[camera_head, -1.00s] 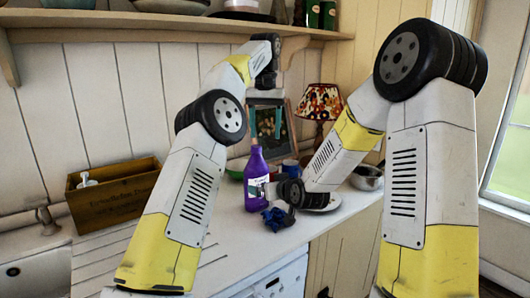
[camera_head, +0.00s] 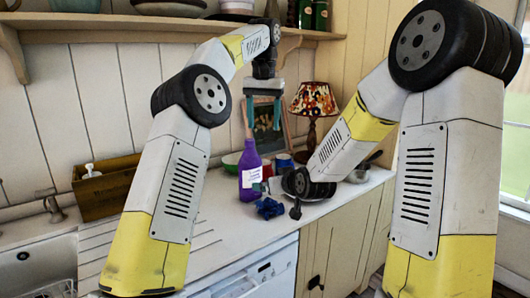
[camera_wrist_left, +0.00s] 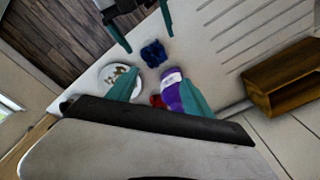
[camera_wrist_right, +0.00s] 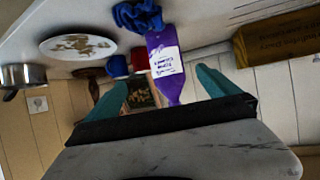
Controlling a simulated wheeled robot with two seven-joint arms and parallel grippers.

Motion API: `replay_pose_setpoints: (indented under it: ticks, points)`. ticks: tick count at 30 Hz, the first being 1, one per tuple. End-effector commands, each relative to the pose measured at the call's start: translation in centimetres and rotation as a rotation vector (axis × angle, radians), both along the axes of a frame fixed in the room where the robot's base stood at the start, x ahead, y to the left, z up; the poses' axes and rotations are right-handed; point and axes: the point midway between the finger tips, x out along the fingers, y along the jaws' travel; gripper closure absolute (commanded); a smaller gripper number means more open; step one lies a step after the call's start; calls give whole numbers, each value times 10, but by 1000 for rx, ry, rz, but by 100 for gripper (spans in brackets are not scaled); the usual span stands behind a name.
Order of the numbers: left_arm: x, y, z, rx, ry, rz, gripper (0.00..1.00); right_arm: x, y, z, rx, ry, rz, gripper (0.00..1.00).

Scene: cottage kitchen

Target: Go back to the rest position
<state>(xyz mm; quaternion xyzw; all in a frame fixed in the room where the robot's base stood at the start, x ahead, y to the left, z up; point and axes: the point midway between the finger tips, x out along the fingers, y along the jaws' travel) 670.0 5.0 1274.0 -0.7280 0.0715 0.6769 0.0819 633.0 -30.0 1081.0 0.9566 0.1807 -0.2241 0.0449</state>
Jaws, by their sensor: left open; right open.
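My left gripper (camera_head: 263,115) is open and empty, pointing down in the air above the back of the counter, before the framed picture. Its teal fingers also show in the left wrist view (camera_wrist_left: 160,95). My right gripper (camera_head: 296,207) is low over the counter, largely hidden by its own wrist in the head view. In the right wrist view its fingers (camera_wrist_right: 162,92) are apart with nothing held between them. A purple bottle (camera_head: 250,173) with a white label stands upright on the counter. A crumpled dark blue cloth (camera_head: 269,208) lies in front of it.
A plate (camera_wrist_right: 95,45), a red cup (camera_head: 267,171), a blue cup (camera_head: 284,162), a green bowl (camera_head: 231,160) and a metal pan (camera_head: 358,175) crowd the counter. A lamp (camera_head: 314,103) stands behind. A wooden box (camera_head: 107,190) is left, near the sink (camera_head: 40,272). A shelf (camera_head: 160,25) runs above.

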Motion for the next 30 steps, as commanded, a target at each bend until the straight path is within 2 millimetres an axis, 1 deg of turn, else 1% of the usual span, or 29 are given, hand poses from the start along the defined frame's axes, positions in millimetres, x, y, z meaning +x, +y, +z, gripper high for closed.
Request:
replay_pose_setpoints:
  ticks: [1, 5, 8, 11, 12, 14, 16, 20, 21, 23, 24, 26, 27, 30]
  points:
    - [-6, 3, 7, 2, -15, -8, 41, -3, -3, 5, -6, 6, -4, 0]
    - [-20, 9, 21, 5, -52, -29, 41, -15, -13, 15, -21, 41, -19, 0]
    - [-36, 16, 31, 6, -85, -44, 41, -28, -22, 25, -34, 72, -33, 0]
    - [-60, 28, 42, 3, -128, -59, 41, -46, -34, 39, -48, 114, -55, 0]
    - [-72, 35, 44, 2, -147, -62, 41, -56, -40, 45, -54, 135, -65, 0]
    - [-91, 45, 46, -4, -175, -63, 41, -73, -49, 53, -59, 170, -83, 0]
    - [-116, 59, 44, -15, -204, -60, 41, -93, -59, 62, -61, 210, -104, 0]
    - [-165, 83, 32, -46, -258, -38, 41, -134, -76, 75, -58, 286, -140, 0]
    - [-180, 90, 25, -59, -274, -27, 41, -147, -80, 79, -55, 310, -151, 0]
    - [-204, 101, 14, -80, -298, -9, 41, -168, -87, 83, -48, 346, -166, 0]
    - [-220, 108, 5, -95, -314, 5, 41, -182, -91, 86, -41, 369, -177, 0]
    - [-244, 117, -10, -119, -340, 27, 41, -204, -96, 90, -32, 404, -189, 0]
    - [-259, 122, -22, -137, -356, 43, 41, -218, -99, 91, -25, 427, -195, 0]
    - [-293, 132, -50, -180, -395, 81, 41, -252, -105, 93, -5, 483, -211, 0]
